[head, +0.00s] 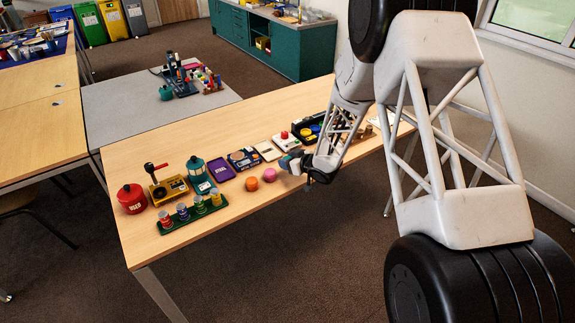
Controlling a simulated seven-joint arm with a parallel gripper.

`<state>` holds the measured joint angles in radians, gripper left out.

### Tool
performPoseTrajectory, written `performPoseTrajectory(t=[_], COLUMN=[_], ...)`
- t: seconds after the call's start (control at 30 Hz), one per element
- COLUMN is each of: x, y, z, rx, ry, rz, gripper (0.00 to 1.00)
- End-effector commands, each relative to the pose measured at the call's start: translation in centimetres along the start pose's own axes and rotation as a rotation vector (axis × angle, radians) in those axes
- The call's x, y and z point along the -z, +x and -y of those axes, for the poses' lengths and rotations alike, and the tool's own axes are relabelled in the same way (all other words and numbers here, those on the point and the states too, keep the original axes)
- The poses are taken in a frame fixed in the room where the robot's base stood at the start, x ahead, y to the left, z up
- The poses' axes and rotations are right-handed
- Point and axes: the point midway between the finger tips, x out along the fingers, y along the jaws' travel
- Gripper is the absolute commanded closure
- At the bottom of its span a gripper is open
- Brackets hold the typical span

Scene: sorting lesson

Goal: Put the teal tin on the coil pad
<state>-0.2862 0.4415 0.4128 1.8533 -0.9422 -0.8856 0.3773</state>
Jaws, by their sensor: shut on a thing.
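My gripper (291,163) is over the middle of the long wooden table, low near its front half. It is shut on a small teal thing (283,161), which I take for the teal tin; the fingers and wrist hide most of it. I cannot tell how far above the table it is. I cannot tell the coil pad for certain among the small flat items. A pale flat pad (268,152) lies just behind and left of my gripper, and a white box with a red knob (283,139) stands farther back.
An orange piece (251,184) and a pink piece (270,175) lie left of my gripper. Farther left are a purple book (221,171), a teal lantern (198,175), a yellow radio (168,189), a red canister (132,199) and a green rack (178,223) of small cans. The front table strip is clear.

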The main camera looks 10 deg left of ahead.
Motion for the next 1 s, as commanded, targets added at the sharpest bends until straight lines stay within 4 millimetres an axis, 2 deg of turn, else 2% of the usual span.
performPoseTrajectory(t=[0.17, 0.4, 1.0], x=[0.3, -2.0, -2.9], y=[1.1, 2.1, 2.5], z=[-0.8, -0.9, -0.9], rx=[0.000, 0.000, 0.000], ry=[0.000, 0.001, 0.000], rz=[0.000, 0.001, 0.000], gripper=[0.76, 0.76, 0.76])
